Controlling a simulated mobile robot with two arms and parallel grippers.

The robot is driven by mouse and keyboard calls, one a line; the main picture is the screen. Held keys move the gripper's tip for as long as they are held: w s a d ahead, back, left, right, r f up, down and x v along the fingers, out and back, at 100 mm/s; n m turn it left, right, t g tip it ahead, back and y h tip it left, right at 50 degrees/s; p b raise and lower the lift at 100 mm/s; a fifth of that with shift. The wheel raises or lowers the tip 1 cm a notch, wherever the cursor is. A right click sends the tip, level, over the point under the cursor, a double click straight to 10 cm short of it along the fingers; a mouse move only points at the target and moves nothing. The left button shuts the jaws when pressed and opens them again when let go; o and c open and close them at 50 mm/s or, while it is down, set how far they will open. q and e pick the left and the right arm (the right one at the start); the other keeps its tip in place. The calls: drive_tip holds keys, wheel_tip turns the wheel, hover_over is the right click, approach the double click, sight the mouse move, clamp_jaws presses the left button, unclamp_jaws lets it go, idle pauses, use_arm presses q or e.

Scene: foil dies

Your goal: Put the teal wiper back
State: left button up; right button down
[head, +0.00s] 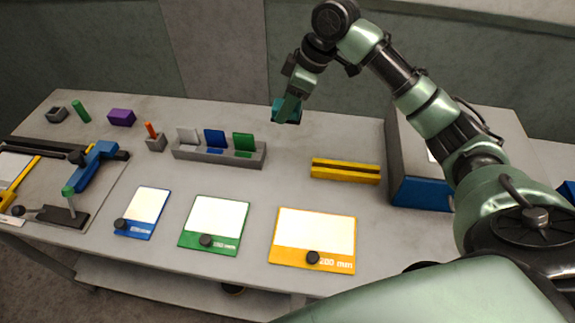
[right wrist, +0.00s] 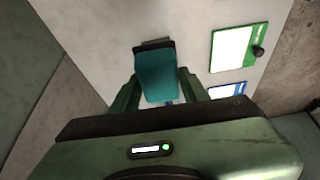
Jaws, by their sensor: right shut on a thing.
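The teal wiper (head: 289,115) is held in my right gripper (head: 287,103) above the back of the table, right of the slotted grey rack. In the right wrist view the wiper (right wrist: 157,78) sits between the two green fingers of the gripper (right wrist: 158,88), with a dark edge at its far end. The fingers hide part of its sides. My left gripper is in neither view.
The grey rack (head: 218,156) holds grey, blue and green plates. A slotted yellow block (head: 345,171) lies right of it. Blue (head: 141,212), green (head: 215,224) and orange (head: 314,240) boards lie in front. A grey-and-blue box (head: 421,194) stands at right. The table between is clear.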

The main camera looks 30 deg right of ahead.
wheel_tip(320, 180, down, 2)
drive_tip(key=shift+d+f+p, duration=0.15)
drive_tip(key=shift+f+p, duration=0.05)
drive_tip(key=shift+p, duration=0.1)
drive_tip(key=p, duration=0.2)
hover_over(282, 165)
drive_tip(key=s+d, duration=0.1)
wheel_tip(282, 165, down, 12)
drive_tip(key=shift+r, duration=0.2)
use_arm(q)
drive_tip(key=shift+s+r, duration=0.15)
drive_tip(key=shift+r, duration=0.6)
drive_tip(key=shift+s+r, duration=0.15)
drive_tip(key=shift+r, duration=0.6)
use_arm(e)
drive_tip(key=shift+d+f, duration=0.1)
drive_tip(key=shift+f, duration=2.5)
drive_tip(key=c, duration=0.7)
unclamp_jaws()
drive_tip(key=shift+c, duration=0.2)
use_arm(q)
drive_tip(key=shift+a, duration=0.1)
